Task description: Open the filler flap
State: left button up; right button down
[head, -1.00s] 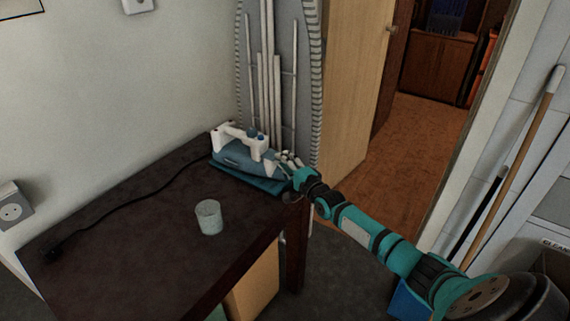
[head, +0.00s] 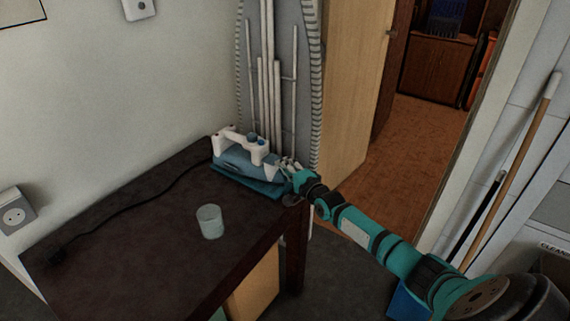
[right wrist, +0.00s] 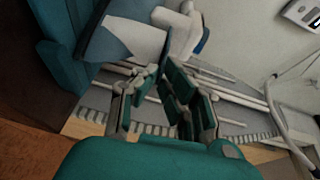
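The blue and white steam iron (head: 232,158) lies on a teal base (head: 262,187) at the far right corner of the table. It also shows in the right wrist view (right wrist: 120,42), just beyond my fingers. I cannot make out the filler flap clearly in either view. My right gripper (head: 287,164) is at the iron's right end, close to its nose. In the right wrist view its fingers (right wrist: 160,70) are partly apart with a narrow empty gap between them. I cannot tell whether they touch the iron. My left gripper is out of view.
An ironing board (head: 300,60) leans on the wall behind the iron. A wooden door (head: 352,85) stands open to the right.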

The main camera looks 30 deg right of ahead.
aim_at(268, 159)
jog(key=r+g+p, duration=0.2)
jog(key=p, duration=0.4)
jog(key=w+r+n+g+p, duration=0.1)
jog(key=r+g+p, duration=0.1)
jog(key=p, duration=0.4)
jog(key=w+a+r+n+g+h+p, duration=0.1)
jog(key=r+g+p, duration=0.1)
jog(key=p, duration=0.4)
jog(key=shift+w+g, duration=0.1)
jog(key=shift+g, duration=0.5)
jog(key=shift+w+a+r+n+g+p, duration=0.1)
jog(key=shift+w+r+n+g+p, duration=0.15)
jog(key=shift+g+p, duration=0.25)
jog(key=shift+w+a+f+g+h, duration=0.1)
jog(key=shift+w+g+h, duration=0.2)
jog(key=shift+g, duration=0.1)
jog(key=g+b, duration=0.1)
jog(key=b, duration=0.2)
jog(key=w+g+h+b, duration=0.1)
jog(key=b, duration=0.3)
jog(key=w+a+n+g+b, duration=0.1)
jog(key=g+b, duration=0.1)
jog(key=b, duration=0.1)
jog(key=shift+w+r+b, duration=0.1)
jog(key=shift+r+b, duration=0.2)
jog(key=shift+b, duration=0.1)
jog(key=shift+w+r+g+h+b, duration=0.2)
jog(key=shift+r+g+h+b, duration=0.15)
jog(key=shift+b, duration=1)
